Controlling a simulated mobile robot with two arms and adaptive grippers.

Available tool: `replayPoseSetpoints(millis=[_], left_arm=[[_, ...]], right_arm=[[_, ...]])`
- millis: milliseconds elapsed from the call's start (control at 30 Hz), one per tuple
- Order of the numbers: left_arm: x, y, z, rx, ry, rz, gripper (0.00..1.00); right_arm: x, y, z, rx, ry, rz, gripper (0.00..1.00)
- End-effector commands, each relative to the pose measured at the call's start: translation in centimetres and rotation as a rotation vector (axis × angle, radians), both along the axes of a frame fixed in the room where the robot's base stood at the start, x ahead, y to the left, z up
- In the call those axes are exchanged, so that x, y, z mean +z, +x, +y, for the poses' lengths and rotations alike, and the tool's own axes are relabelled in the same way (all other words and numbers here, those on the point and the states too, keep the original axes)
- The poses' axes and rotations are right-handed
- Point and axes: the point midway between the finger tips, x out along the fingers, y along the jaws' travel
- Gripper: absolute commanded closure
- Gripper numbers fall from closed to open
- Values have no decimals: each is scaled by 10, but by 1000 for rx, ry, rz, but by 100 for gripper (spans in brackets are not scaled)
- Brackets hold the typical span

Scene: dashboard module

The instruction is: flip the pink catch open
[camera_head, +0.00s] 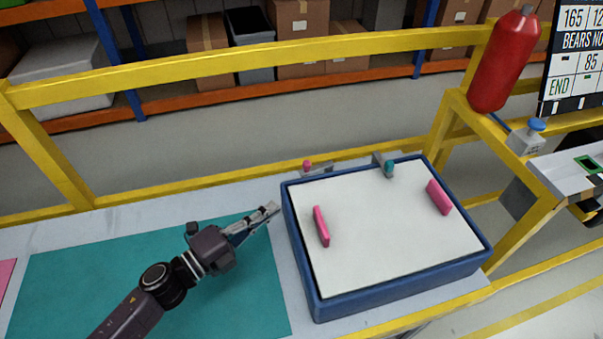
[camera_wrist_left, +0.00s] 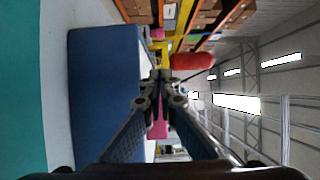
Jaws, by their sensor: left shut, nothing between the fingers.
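The pink catch (camera_head: 307,165) is a small pink knob on a grey bracket behind the blue box's back edge, towards its left corner. A pink patch near the top of the left wrist view (camera_wrist_left: 157,33) looks like it. The blue box (camera_head: 400,284) has a white lid (camera_head: 385,235), and its blue side fills the left of the wrist view (camera_wrist_left: 100,95). My left gripper (camera_head: 271,208) is shut and empty, just left of the box, nearer to me than the catch and apart from it. My right gripper is not in view.
Two pink handles, left (camera_head: 321,226) and right (camera_head: 438,197), stand on the lid. A teal catch (camera_head: 389,168) sits at the back edge. A teal mat (camera_head: 80,280) lies left of the box. A yellow rail (camera_head: 250,55) and a red cylinder (camera_head: 505,60) stand behind.

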Motion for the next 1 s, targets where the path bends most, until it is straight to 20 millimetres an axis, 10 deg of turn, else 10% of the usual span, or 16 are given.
replayPoseSetpoints(millis=[267, 767, 1000], left_arm=[[4, -5, -5, 56, 4, 4, 100], [6, 69, -70, 53, 3, 4, 100], [3, 98, -64, 54, 4, 7, 100]], right_arm=[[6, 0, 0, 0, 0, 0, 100], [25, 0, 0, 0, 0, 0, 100], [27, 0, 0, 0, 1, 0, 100]])
